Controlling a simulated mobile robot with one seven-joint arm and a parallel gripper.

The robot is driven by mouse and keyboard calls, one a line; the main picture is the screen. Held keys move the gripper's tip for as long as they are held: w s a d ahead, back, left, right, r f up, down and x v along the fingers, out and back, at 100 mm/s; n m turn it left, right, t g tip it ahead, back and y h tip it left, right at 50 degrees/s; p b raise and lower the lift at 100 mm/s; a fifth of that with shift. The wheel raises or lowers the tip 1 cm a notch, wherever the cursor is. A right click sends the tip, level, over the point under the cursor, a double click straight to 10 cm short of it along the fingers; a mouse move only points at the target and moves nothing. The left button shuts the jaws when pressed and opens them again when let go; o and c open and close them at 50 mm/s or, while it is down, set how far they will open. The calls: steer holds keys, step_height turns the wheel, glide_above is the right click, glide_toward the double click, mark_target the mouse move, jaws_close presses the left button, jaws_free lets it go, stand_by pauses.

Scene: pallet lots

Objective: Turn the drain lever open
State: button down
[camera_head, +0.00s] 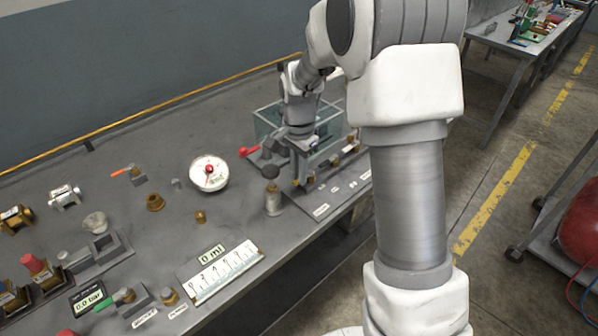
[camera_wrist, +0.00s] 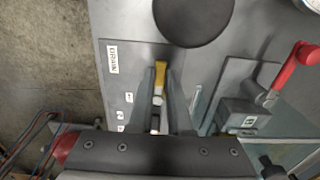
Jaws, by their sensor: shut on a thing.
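The drain lever (camera_wrist: 160,76) shows as a yellow handle in the wrist view. My gripper (camera_wrist: 161,72) has one finger on each side of it and is shut on it. A white label reading DRAIN (camera_wrist: 112,58) lies on the grey plate beside the lever. In the head view my gripper (camera_head: 300,182) reaches down in front of a clear tank (camera_head: 268,124); the lever is too small and too hidden there to read its angle.
A red-handled lever (camera_wrist: 296,66) stands to the right in the wrist view. A dark round disc (camera_wrist: 193,20) is just beyond my fingertips.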

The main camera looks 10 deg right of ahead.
stand_by(0.3)
steer(key=n, duration=0.2)
steer(key=s+d+n, duration=0.1)
steer(key=n, duration=0.1)
steer(key=shift+s+d+n+p, duration=0.1)
steer(key=shift+n+p, duration=0.3)
steer(key=n, duration=0.1)
steer(key=d+n, duration=0.1)
steer(key=n, duration=0.2)
steer(key=shift+s+d+n+p, duration=0.2)
steer(key=shift+s+n+p, duration=0.1)
steer(key=shift+s+p, duration=0.1)
steer(key=n, duration=0.1)
steer(key=d+n, duration=0.1)
steer(key=n, duration=0.1)
steer(key=n+p, duration=0.1)
steer(key=shift+d+r, duration=0.1)
steer(key=shift+d, duration=0.2)
steer(key=shift+w+d+n+p, duration=0.15)
steer(key=shift+d+n+p, duration=0.2)
steer(key=shift+n, duration=0.8)
steer(key=shift+w+d+n+p, duration=0.15)
steer(key=shift+d+n+p, duration=0.15)
steer(key=shift+n, duration=0.85)
steer(key=c, duration=0.8)
jaws_free()
steer(key=shift+c, duration=0.2)
